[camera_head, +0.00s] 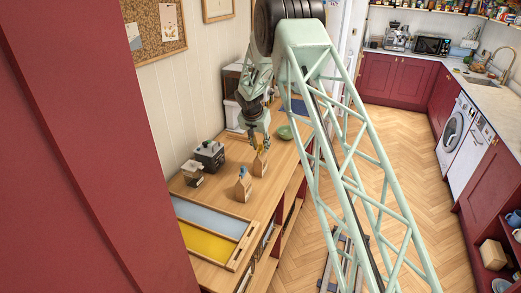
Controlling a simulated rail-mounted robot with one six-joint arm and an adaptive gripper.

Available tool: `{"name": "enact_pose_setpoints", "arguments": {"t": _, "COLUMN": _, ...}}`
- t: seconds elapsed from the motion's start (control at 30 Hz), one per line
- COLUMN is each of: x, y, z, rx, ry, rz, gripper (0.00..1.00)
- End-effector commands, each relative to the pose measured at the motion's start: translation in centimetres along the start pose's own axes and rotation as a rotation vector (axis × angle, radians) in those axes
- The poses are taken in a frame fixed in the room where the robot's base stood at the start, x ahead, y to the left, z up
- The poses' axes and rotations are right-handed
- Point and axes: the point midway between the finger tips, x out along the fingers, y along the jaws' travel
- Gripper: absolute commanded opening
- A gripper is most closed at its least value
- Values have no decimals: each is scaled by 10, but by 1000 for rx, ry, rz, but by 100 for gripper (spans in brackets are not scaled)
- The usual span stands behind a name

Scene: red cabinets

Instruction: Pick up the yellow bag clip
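My gripper (259,139) hangs fingers down over the wooden counter, just above the farther of two small brown paper bags (260,164). Its two fingers look spread apart, on either side of the bag's top. A small clip sits at that top, but its colour is hard to tell and the fingers partly hide it. The nearer brown bag (243,189) stands upright with a small bluish clip (242,172) on its top, apart from my gripper.
A dark grey box-like appliance (209,155) and a smaller brown-and-dark item (192,174) stand by the wall. A wooden tray (238,254) with blue and yellow panels lies at the near end. A green bowl (284,132) is beyond the gripper. A red cabinet panel (90,150) fills the left.

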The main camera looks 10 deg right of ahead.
Motion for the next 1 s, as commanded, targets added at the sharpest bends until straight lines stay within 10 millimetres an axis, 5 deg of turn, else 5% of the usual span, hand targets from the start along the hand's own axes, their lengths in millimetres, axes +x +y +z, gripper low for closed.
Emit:
{"name": "enact_pose_setpoints", "arguments": {"t": 0.2, "x": 0, "y": 0, "z": 0, "rx": 0, "ry": 0, "rz": 0, "gripper": 5}}
{"name": "enact_pose_setpoints", "arguments": {"t": 1.0, "x": -17, "y": 0, "z": -8, "rx": -1, "ry": 1, "rz": 0, "gripper": 5}}
